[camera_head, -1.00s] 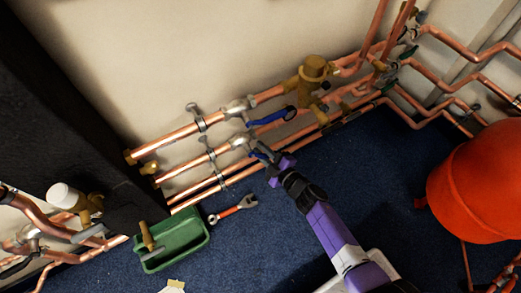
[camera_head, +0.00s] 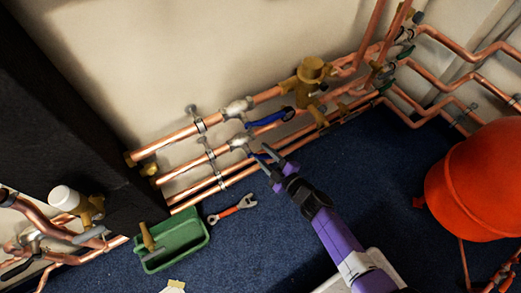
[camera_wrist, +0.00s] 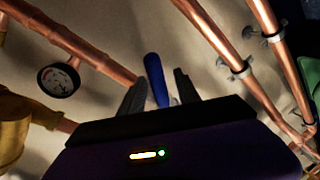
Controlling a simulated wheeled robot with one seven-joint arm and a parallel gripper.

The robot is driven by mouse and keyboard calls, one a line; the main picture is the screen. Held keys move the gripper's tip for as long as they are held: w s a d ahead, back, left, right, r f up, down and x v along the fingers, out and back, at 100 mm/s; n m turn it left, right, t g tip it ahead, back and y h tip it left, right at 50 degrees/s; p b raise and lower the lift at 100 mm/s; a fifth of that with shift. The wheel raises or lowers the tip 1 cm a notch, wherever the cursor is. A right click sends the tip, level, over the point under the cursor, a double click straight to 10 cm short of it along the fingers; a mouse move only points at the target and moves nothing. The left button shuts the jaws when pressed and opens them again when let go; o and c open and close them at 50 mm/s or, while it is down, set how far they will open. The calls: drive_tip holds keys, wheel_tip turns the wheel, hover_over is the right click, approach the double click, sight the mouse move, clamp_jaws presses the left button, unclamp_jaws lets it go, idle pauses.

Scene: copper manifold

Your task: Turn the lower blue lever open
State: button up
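The lower blue lever (camera_head: 261,156) is on the valve (camera_head: 240,141) of the lower large copper pipe, partly hidden by my gripper in the head view. My gripper (camera_head: 262,154) is at this lever, with its two fingers spread apart. In the wrist view a blue lever (camera_wrist: 156,79) stands between the fingers of my gripper (camera_wrist: 159,86). Gaps show beside the lever, so the fingers do not look closed on it. The lever's near end is hidden behind the gripper body. The upper blue lever (camera_head: 269,119) lies along the pipe above.
A brass fitting (camera_head: 312,70) stands right of the upper lever. A pressure gauge (camera_wrist: 59,80) shows in the wrist view. A red tank (camera_head: 478,185) stands at right.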

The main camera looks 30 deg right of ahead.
drive_tip(key=p+v, duration=0.1)
drive_tip(key=v, duration=0.4)
drive_tip(key=shift+s, duration=0.15)
